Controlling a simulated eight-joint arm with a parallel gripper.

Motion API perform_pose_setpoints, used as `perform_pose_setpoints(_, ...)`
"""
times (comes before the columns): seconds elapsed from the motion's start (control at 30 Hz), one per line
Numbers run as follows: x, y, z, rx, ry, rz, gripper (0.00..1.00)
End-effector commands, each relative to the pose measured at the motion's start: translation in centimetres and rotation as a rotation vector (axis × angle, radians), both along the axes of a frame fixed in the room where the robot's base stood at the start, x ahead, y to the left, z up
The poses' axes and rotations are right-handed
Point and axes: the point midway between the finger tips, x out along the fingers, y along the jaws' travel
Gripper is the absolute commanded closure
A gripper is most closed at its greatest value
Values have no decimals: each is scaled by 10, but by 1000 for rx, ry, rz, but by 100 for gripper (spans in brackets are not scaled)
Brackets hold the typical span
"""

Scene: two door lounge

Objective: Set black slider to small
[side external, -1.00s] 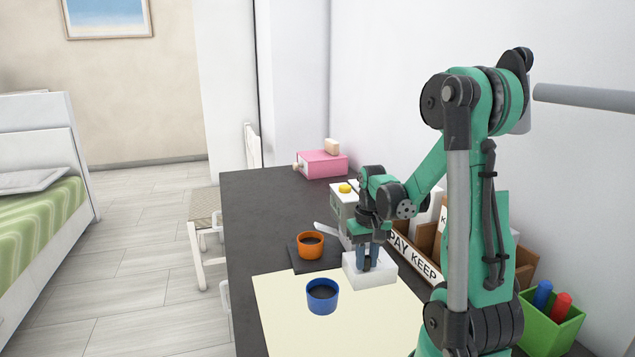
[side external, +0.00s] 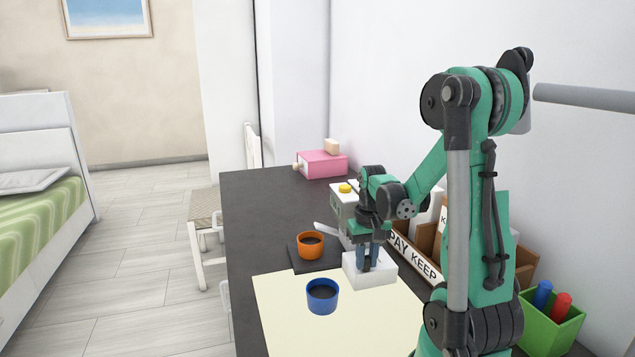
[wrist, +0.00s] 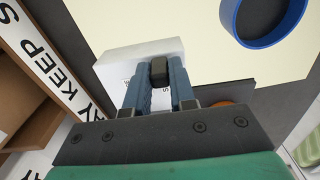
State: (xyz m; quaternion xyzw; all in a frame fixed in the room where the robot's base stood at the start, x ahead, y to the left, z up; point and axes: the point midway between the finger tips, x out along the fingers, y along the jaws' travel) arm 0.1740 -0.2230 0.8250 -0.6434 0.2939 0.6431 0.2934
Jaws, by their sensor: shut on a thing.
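The black slider (wrist: 159,70) is a small dark knob on a white box (wrist: 112,66). In the wrist view my gripper (wrist: 158,75) is shut on the slider, with one blue finger on each side of it. In the side external view the white box (side external: 383,272) stands at the edge of the cream mat, and my gripper (side external: 367,260) points down onto its top. The lettering on the box is mostly hidden by the fingers, with only a few letters showing. I cannot tell which mark the slider stands at.
A blue cup (side external: 322,296) stands on the cream mat (side external: 290,335). An orange cup (side external: 311,245) stands on a dark pad behind it. A machine with a yellow button (side external: 345,188) is behind my gripper. A PAY/KEEP sorter (side external: 416,257) is close on the right.

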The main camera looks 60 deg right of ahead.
Motion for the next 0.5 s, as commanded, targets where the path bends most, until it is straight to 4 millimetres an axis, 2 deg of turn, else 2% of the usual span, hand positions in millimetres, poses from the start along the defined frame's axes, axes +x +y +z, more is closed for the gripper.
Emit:
perform_pose_setpoints(0.27,-1,0,0,1,1,-1,100)
perform_pose_setpoints(0.5,-16,-14,0,2,1,-3,100)
